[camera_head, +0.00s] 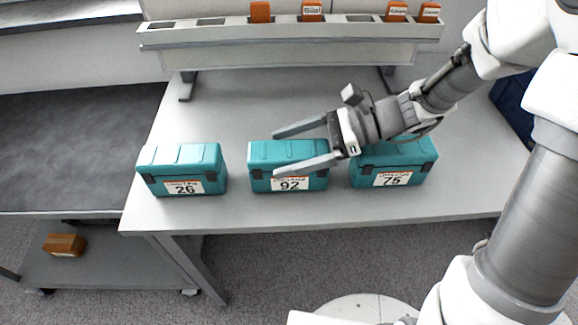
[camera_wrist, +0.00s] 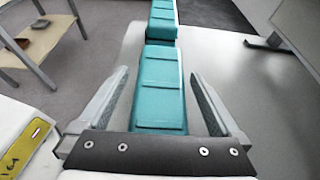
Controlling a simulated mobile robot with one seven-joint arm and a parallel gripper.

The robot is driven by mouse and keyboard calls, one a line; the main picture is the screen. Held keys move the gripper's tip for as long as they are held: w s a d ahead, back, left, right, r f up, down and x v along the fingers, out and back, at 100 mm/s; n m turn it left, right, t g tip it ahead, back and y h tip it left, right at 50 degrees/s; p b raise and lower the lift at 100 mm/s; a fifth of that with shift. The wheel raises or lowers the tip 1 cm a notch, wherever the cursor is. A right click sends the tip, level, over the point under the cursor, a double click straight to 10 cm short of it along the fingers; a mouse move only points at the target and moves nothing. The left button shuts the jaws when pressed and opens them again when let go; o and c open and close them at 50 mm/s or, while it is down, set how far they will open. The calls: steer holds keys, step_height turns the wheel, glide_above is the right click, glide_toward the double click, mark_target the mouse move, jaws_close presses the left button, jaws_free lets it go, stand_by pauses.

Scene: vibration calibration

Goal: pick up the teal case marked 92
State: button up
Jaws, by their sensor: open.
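The teal case marked 92 (camera_head: 289,184) stands upright on the grey table, between two like cases. My gripper (camera_head: 276,155) is open, and its fingers reach leftward over the top of this case in the head view. One finger crosses in front of the case's upper front edge, the other lies toward its back. In the wrist view a teal case (camera_wrist: 160,90) lies between the open fingers (camera_wrist: 162,80), with no finger seen touching it. The part of it nearest the palm is hidden by the gripper's body.
A teal case marked 26 (camera_head: 182,186) stands to the left, and one marked 75 (camera_head: 393,180) stands to the right, partly under my arm. A rack (camera_head: 290,33) with orange items runs along the back. A low shelf (camera_head: 110,270) holds a brown box (camera_head: 64,245).

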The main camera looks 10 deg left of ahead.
jaws_close()
stand_by(0.4)
